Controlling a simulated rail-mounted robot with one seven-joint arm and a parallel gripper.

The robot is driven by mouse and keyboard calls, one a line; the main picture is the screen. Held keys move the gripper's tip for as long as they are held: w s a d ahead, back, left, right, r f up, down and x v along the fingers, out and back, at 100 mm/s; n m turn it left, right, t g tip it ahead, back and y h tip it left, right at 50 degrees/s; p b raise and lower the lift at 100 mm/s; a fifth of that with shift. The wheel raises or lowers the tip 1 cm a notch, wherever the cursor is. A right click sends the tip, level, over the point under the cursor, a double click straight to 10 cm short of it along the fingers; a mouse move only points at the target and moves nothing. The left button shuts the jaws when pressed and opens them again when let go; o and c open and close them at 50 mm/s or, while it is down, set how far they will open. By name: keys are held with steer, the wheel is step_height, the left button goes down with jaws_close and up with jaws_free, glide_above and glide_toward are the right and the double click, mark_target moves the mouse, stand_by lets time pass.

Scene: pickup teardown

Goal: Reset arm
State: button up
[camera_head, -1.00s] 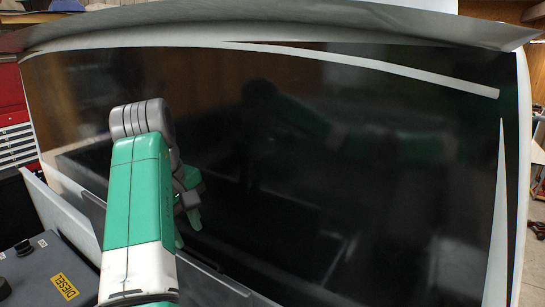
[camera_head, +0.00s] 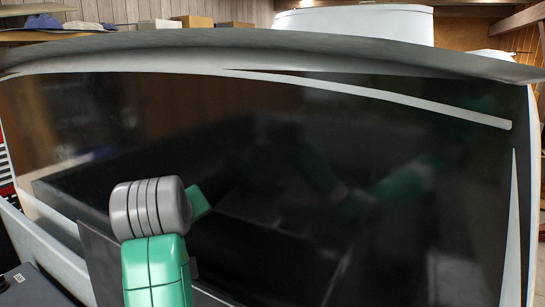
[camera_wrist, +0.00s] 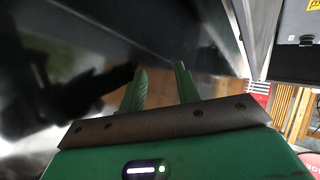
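My arm rises from the bottom left of the head view in front of a large dark glossy window (camera_head: 400,215). Its grey joint and green links show, but my gripper cannot be made out there. In the wrist view my gripper (camera_wrist: 159,68) has two green fingers standing apart with nothing between them. A dark glossy surface (camera_wrist: 70,60) lies beyond and to the left of the fingers, with a dark reflection in it. I cannot tell the exact gap to it.
A grey curved edge (camera_head: 300,48) runs above the window. A pale panel (camera_head: 38,250) stands at the lower left. Boxes (camera_head: 192,21) sit on a shelf behind. In the wrist view a dark case (camera_wrist: 300,40) is at upper right, with a red cabinet (camera_wrist: 262,92) below it.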

steer(key=s+d+r+m+t+p, duration=0.2)
steer(key=s+d+r+m+t, duration=0.3)
steer(key=s+d+r+t, duration=0.55)
steer(key=s+d+r+m+t, duration=0.1)
steer(key=s+d+r+t, duration=0.1)
steer(key=s, duration=0.6)
steer(key=s+d+r+m+t+h, duration=0.1)
steer(key=s+d+r, duration=0.3)
steer(key=s, duration=0.5)
steer(key=shift+s+d+r+m+t+h, duration=0.15)
steer(key=shift+s+r+m+t+h, duration=0.15)
steer(key=shift+r+m+t, duration=0.3)
